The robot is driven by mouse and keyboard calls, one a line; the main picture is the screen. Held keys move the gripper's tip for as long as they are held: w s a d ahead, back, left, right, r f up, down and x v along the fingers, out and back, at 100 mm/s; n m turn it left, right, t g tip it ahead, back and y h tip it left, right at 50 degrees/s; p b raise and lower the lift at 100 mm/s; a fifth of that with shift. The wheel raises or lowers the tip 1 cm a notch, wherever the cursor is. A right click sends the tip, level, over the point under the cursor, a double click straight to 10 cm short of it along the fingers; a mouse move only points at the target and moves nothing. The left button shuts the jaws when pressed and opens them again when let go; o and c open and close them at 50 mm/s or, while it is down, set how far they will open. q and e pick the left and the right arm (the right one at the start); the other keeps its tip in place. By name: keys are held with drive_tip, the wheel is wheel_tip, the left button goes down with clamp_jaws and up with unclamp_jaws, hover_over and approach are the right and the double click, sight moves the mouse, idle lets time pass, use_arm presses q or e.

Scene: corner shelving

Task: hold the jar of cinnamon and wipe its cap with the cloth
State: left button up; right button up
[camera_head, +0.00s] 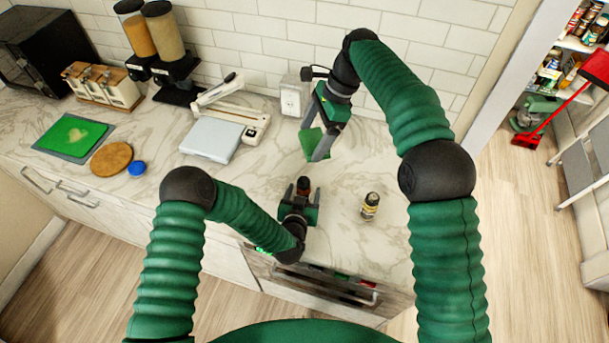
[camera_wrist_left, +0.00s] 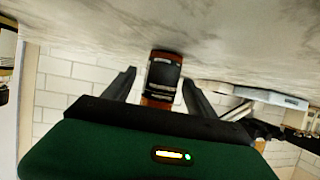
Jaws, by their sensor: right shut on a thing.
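A small reddish-brown jar with a dark label (camera_head: 303,184) stands on the counter; its label is too small to read, but its colour fits cinnamon. My left gripper (camera_head: 303,191) is open around it, one finger on each side. In the left wrist view the jar (camera_wrist_left: 163,78) shows between the spread fingers, with a gap on both sides. My right gripper (camera_head: 321,147) is shut on the green cloth (camera_head: 311,141), which hangs above the counter, behind the jar and apart from it.
A second jar with a yellowish label and dark cap (camera_head: 370,206) stands to the right. The counter around the jars is clear.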

use_arm(q)
drive_tip(key=v, duration=1.2)
drive_tip(key=shift+f, duration=0.1)
drive_tip(key=shift+f, duration=0.1)
use_arm(e)
drive_tip(key=shift+f, duration=0.1)
